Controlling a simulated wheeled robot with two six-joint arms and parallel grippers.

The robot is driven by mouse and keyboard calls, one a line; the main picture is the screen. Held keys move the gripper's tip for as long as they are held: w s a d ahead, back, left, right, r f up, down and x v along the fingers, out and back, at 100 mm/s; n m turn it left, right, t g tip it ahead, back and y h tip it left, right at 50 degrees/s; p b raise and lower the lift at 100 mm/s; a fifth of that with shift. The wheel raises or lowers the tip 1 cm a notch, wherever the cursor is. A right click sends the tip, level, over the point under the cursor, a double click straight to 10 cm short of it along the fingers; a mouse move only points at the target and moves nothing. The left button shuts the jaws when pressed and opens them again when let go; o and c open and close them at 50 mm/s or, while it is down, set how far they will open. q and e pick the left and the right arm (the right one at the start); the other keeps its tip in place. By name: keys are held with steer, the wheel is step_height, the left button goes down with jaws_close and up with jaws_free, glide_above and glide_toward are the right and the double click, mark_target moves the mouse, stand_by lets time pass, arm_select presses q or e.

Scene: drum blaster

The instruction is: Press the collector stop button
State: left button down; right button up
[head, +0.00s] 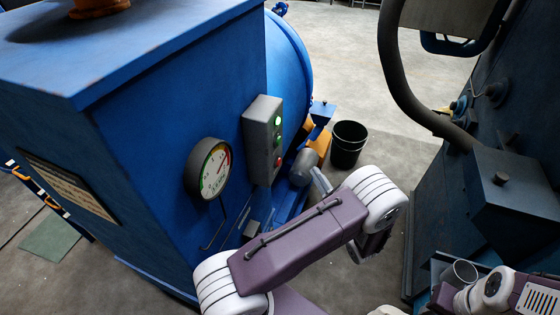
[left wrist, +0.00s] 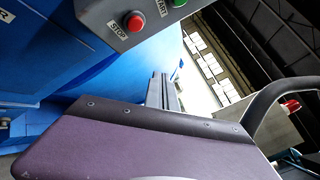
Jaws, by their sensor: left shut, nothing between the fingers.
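The collector control box (head: 262,138) is grey and fixed to the side of the big blue machine. My left gripper (head: 320,180) is shut and empty, to the right of and a little below the box in the head view. Its fingers (left wrist: 162,90) show below and right of the stop button, apart from it. My right gripper is not in view.
A round gauge (head: 208,169) stands out from the blue machine (head: 160,140) left of the box. A motor (head: 304,166) and a black bucket (head: 348,144) are beyond my left arm. A dark machine with a thick hose (head: 391,75) stands at right.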

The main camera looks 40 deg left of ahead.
mark_target(279, 162)
arm_select(q)
steer(key=s+a+p, duration=0.1)
steer(key=s+a, duration=0.1)
steer(key=a, duration=0.5)
steer(key=shift+s+a, duration=0.15)
steer(key=shift+a, duration=0.25)
steer(key=shift+r, duration=0.15)
stand_by(1.5)
steer(key=shift+a, duration=0.45)
